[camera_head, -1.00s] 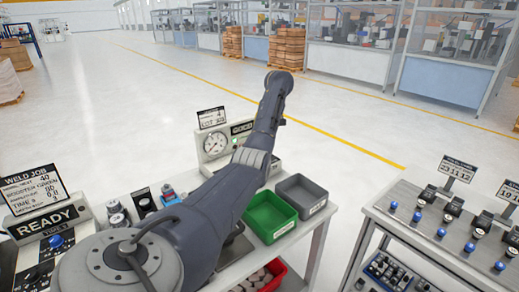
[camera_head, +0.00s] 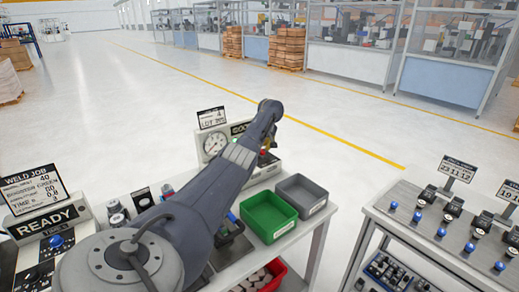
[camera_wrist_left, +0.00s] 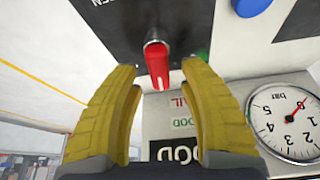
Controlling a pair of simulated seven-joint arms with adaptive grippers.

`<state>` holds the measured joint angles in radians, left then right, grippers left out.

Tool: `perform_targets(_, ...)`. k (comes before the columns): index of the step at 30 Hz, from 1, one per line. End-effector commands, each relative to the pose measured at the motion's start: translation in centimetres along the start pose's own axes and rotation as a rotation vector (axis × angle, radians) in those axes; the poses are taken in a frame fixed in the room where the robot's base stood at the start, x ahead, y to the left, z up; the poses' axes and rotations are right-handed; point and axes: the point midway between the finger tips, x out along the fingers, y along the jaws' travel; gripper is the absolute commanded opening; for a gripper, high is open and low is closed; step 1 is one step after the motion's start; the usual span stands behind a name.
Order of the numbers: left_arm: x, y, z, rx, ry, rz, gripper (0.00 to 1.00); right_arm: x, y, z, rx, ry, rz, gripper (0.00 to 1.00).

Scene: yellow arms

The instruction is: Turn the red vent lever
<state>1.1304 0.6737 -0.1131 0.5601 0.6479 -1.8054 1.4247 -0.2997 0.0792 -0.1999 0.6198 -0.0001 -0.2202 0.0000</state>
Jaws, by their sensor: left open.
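The red vent lever (camera_wrist_left: 157,65) hangs from a dark panel in the left wrist view, its lower end toward me. My left gripper (camera_wrist_left: 159,88) is open, with one yellow finger on each side of the lever and visible gaps between. It is not closed on the lever. In the head view the yellow fingers (camera_head: 268,143) show only partly past the end of my arm, in front of the gauge box (camera_head: 215,145); the lever is hard to make out there. My right gripper is in neither view.
A round pressure gauge (camera_wrist_left: 283,117) is right of the fingers in the wrist view, with a green button (camera_wrist_left: 199,56) nearer. On the bench are a green bin (camera_head: 268,216) and a grey bin (camera_head: 302,194). A second bench (camera_head: 450,220) with blue knobs stands at right.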

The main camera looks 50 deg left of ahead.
Motion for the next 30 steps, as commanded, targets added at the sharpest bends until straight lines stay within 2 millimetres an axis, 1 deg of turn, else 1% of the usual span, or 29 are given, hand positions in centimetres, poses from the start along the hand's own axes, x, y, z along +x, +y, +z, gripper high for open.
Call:
perform_targets(11, 0.23, -0.04, -0.03, 0.000, 0.000, -0.001, 0.42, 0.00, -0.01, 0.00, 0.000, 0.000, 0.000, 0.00)
perform_targets(12, 0.23, -0.05, -0.03, 0.000, 0.000, -0.001, 0.43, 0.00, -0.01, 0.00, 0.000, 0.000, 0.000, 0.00)
perform_targets(23, 0.22, -0.04, -0.03, 0.000, 0.000, -0.001, 0.01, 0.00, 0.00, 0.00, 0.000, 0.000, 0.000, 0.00)
perform_targets(24, 0.22, -0.04, -0.03, 0.000, 0.000, -0.001, 0.00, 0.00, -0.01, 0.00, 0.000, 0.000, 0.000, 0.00)
perform_targets(30, 0.24, -0.05, -0.01, 0.001, 0.000, -0.001, 0.00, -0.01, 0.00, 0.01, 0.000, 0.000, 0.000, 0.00)
